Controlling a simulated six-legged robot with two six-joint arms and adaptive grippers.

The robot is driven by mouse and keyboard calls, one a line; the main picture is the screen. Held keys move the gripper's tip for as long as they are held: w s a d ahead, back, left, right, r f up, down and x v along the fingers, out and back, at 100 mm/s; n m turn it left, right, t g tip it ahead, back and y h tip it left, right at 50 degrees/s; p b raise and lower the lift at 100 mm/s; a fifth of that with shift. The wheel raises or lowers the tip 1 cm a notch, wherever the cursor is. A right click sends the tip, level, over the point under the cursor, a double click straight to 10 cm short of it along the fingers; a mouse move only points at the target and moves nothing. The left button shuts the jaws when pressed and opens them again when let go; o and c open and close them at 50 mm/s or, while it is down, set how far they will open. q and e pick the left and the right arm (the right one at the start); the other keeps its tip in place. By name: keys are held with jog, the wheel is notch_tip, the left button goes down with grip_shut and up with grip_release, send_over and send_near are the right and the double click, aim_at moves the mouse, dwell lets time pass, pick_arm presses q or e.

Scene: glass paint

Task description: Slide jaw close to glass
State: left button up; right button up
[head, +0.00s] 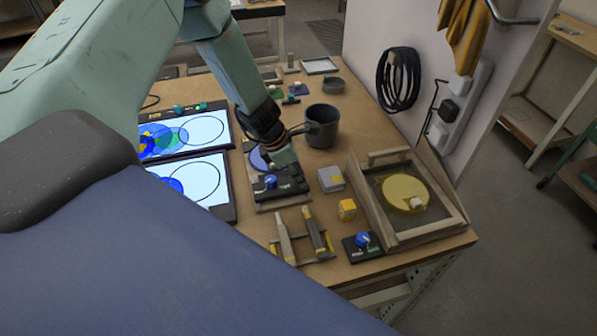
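A small fixture (256,192) with a blue knob (270,182) stands on the table, just right of the light panels. A blue round piece, perhaps the glass (258,158), shows partly behind my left gripper (282,158). The gripper points down over this fixture, close above its knob, and hides part of it. Its fingers are small and dark here; I cannot tell their opening or whether they touch anything. I cannot make out clearly which part is the jaw, nor its gap to the glass. My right gripper is not in view.
Two lit panels (222,130) with blue shapes lie left. A dark mug (322,128) stands behind the gripper. A grey block (331,179), a yellow block (347,208), brushes (318,234) and a wooden frame (446,224) with a yellow disc (405,190) stand right and in front.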

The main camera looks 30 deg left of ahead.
aim_at(292, 184)
pick_arm(q)
jog(key=o, duration=0.4)
jog(key=shift+a+f, duration=0.1)
jog(key=shift+r, duration=0.2)
jog(key=shift+s+r, duration=0.1)
jog(key=shift+r, duration=0.05)
jog(key=shift+v, duration=3.45)
